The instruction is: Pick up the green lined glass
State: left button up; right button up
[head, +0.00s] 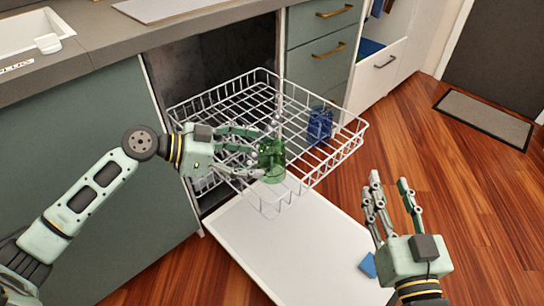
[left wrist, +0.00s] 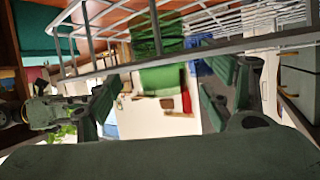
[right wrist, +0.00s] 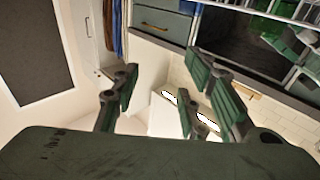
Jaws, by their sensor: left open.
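The green lined glass (head: 271,161) stands in the pulled-out white wire dishwasher rack (head: 345,158), near its front. My left gripper (head: 255,152) is at the left side of the glass, with its fingers open and pointing toward it. In the left wrist view the green glass (left wrist: 162,70) shows between the open fingers (left wrist: 160,100), behind a rack wire. I cannot tell whether any finger touches it. My right gripper (head: 390,195) is open and empty, above the floor to the right of the dishwasher door. The right wrist view shows its spread fingers (right wrist: 165,95) with nothing between them.
A blue glass (head: 320,125) stands in the rack, right of the green one. The white dishwasher door (head: 290,250) is folded down below the rack. A small blue object (head: 367,265) lies at its right edge. Green drawers (head: 322,60) and a white open drawer (head: 380,65) stand behind.

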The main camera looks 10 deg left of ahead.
aim_at(258, 156)
pick_arm(q)
jog(key=x, duration=0.4)
jog(key=shift+w+d+b, duration=0.2)
jog(key=shift+w+b, duration=0.05)
jog(key=shift+b, duration=0.1)
jog(key=c, duration=1.3)
pick_arm(e)
jog(key=shift+s+a+r+t+y, duration=0.15)
jog(key=shift+r+t, duration=0.45)
jog(key=shift+r, duration=0.4)
jog(key=shift+s+r+t+y, duration=0.15)
jog(key=shift+r+t, duration=0.45)
jog(key=shift+r, duration=0.4)
